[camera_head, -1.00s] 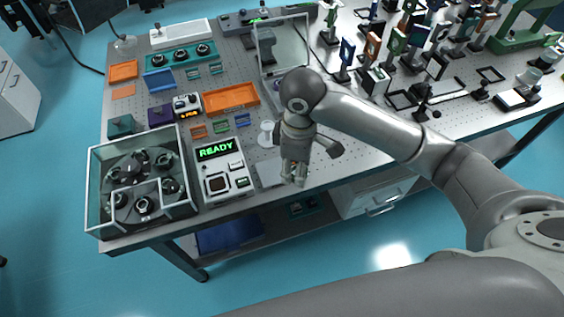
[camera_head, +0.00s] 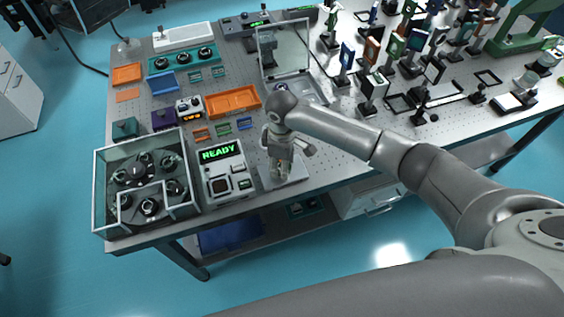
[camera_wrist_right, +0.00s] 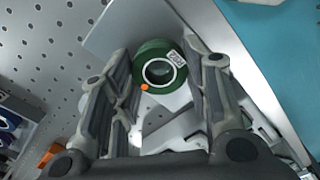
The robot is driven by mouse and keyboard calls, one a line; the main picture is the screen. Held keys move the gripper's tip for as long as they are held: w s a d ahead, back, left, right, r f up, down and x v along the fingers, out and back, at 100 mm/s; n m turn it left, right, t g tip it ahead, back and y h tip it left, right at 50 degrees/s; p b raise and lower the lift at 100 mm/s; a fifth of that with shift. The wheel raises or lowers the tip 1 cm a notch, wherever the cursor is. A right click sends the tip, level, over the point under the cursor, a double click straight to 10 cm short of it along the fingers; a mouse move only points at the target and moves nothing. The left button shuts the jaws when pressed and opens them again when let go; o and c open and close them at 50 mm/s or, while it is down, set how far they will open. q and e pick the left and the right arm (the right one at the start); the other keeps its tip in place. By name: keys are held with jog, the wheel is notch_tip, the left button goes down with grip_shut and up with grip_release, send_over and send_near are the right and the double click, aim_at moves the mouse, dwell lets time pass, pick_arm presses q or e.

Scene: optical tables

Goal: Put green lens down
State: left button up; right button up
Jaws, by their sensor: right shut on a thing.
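In the head view my right gripper (camera_head: 281,172) points down over a flat pale grey plate (camera_head: 298,177) near the table's front edge. The plate also shows behind the lens in the wrist view (camera_wrist_right: 112,32). Whether the lens touches the plate is unclear. The head view hides most of the lens. My left gripper is not in view.
Left of the plate stands a device with a green READY display (camera_head: 220,152), then a glass-walled box (camera_head: 98,185) of round parts. An orange tray (camera_head: 232,101) and a mirror-lidded case (camera_head: 285,50) lie behind. Several mounted optics crowd the right side.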

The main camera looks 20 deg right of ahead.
jog(key=shift+f, duration=0.25)
jog(key=shift+f, duration=0.15)
jog(key=o, duration=1)
notch_tip(320, 180, up, 12)
jog(key=shift+r+b, duration=0.2)
jog(key=shift+b, duration=0.75)
